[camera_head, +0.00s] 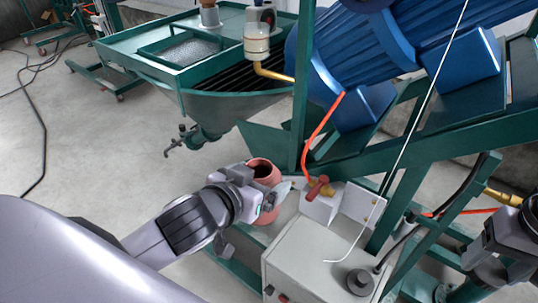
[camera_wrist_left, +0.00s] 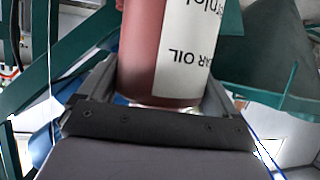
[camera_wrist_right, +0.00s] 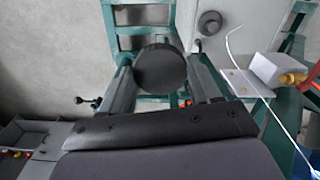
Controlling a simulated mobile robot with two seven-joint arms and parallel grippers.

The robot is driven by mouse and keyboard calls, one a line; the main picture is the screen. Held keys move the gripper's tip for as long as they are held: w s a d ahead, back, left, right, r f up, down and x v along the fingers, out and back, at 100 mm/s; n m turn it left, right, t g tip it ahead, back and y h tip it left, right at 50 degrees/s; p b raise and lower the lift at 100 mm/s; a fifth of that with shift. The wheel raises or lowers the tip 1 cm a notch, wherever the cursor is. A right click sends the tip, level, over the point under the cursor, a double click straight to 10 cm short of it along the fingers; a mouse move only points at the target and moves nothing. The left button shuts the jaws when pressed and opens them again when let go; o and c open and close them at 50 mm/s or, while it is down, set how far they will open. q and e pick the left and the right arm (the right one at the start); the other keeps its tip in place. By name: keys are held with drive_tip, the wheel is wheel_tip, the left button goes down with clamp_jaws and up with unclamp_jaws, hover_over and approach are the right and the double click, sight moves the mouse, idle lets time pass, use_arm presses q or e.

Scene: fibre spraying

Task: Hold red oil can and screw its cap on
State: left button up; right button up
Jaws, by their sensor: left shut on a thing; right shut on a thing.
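The red oil can (camera_head: 264,171) is held by my left gripper (camera_head: 270,197) beside the green frame in the head view. In the left wrist view the can (camera_wrist_left: 143,50) sits between both fingers, with its white "OIL" label facing the camera. A dark round cap (camera_wrist_right: 160,69) is between the fingers of my right gripper (camera_wrist_right: 159,76) in the right wrist view, apart from the can. In the head view my right gripper shows only partly at the right edge, and I cannot make out the cap there.
A grey control box (camera_head: 318,262) with a black knob (camera_head: 360,282) stands between my grippers. A green frame (camera_head: 400,150) carries a large blue machine (camera_head: 350,50) behind. A red hose (camera_head: 322,132) and a thin white cable hang near the can. Open floor lies left.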

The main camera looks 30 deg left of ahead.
use_arm(q)
drive_tip(key=s+d+r+m+g+h, duration=0.1)
drive_tip(key=d+m+g+h, duration=0.2)
drive_tip(key=d+m+h, duration=0.4)
drive_tip(key=d, duration=0.7)
drive_tip(key=shift+s+d, duration=0.15)
drive_tip(key=shift+s, duration=0.25)
use_arm(e)
drive_tip(key=s+a+r+m, duration=0.1)
drive_tip(key=a+r+m, duration=0.2)
drive_tip(key=a, duration=1)
drive_tip(key=s+a+r+m, duration=0.1)
drive_tip(key=a+r+m, duration=0.3)
drive_tip(key=a+r, duration=0.6)
drive_tip(key=a, duration=0.4)
drive_tip(key=shift+r+m, duration=0.15)
drive_tip(key=shift+m, duration=0.15)
drive_tip(key=shift+d, duration=0.1)
drive_tip(key=shift+f, duration=2.05)
